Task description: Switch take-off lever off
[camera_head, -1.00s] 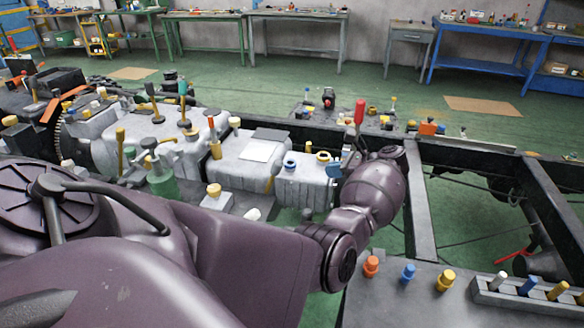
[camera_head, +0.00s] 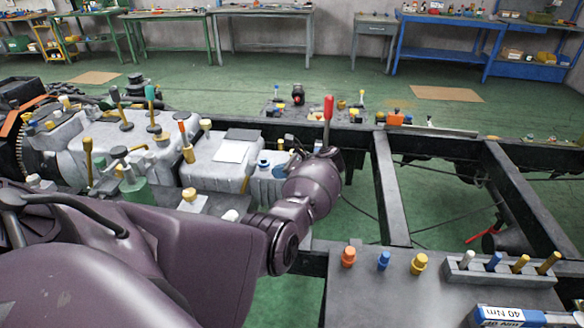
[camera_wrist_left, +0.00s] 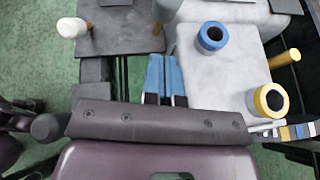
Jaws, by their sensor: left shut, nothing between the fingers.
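Several levers stand along the grey gearbox casing, and no label tells which is the take-off lever. One has a red handle (camera_head: 328,107) and stands upright just behind my left wrist. Others have a green handle (camera_head: 151,92), a black handle (camera_head: 115,95) and an orange handle (camera_head: 182,130). My left gripper is mostly hidden behind its own wrist in the head view. In the left wrist view its blue fingers (camera_wrist_left: 165,75) are together and empty, beside the pale casing (camera_wrist_left: 222,75) with its blue ring (camera_wrist_left: 212,37) and yellow ring (camera_wrist_left: 270,100). My right gripper is out of view.
Dark chassis rails (camera_head: 390,190) run to the right, with open gaps between them. A grey front plate (camera_head: 390,300) holds coloured plugs, a pin rack (camera_head: 500,270) and a blue-and-white tool marked 40 Nm (camera_head: 510,317).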

